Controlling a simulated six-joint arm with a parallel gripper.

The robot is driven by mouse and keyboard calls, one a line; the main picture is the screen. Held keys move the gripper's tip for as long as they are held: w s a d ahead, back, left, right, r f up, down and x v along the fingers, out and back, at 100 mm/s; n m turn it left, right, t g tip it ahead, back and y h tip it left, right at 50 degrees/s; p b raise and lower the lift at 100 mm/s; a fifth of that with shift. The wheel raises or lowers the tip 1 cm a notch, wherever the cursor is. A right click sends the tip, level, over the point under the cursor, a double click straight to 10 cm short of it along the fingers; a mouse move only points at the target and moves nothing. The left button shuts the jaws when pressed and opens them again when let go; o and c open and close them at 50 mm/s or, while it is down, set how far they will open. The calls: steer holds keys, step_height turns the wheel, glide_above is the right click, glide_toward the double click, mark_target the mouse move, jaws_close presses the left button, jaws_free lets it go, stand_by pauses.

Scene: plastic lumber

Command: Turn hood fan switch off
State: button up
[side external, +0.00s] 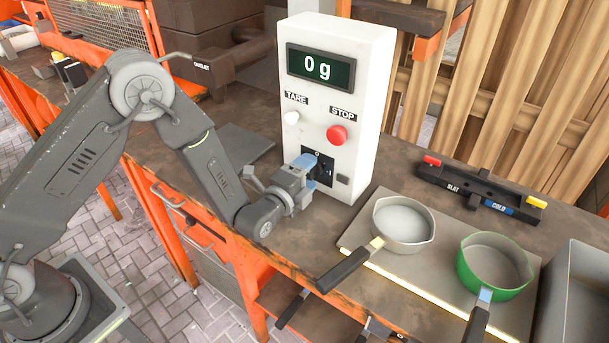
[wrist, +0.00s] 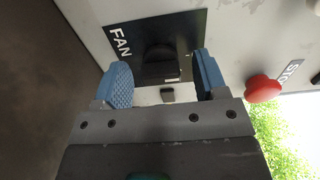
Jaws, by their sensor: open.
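The fan switch is a black knob (wrist: 160,55) on a dark square plate (wrist: 190,28) marked FAN, low on the front of the white control box (side external: 372,80). In the side view the plate (side external: 327,168) is partly hidden by my gripper (side external: 307,170). In the wrist view my gripper (wrist: 161,68) is open, its blue padded fingers to the left and right of the knob. I cannot tell whether either finger touches it. The dark knob's exact setting is hard to read.
A grey pan (side external: 404,222) and a green pot (side external: 494,262) stand to the right on a plate.

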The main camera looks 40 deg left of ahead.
steer(key=s, duration=1.4)
steer(key=shift+w, duration=0.1)
steer(key=a+r+n+g+h, duration=0.2)
steer(key=a+r+n+g, duration=0.2)
steer(key=r+n+g, duration=0.55)
steer(key=s+a+r+n+g+y, duration=0.1)
steer(key=s+a+r+n, duration=0.2)
steer(key=s, duration=0.5)
steer(key=s+a+r+n+g+y, duration=0.1)
steer(key=s+a+r+n+g, duration=0.1)
steer(key=s+r+n, duration=0.3)
steer(key=s+a+r, duration=0.1)
steer(key=s+r, duration=0.1)
steer(key=s, duration=0.2)
steer(key=shift+s+a+r, duration=0.15)
steer(key=shift+a, duration=0.2)
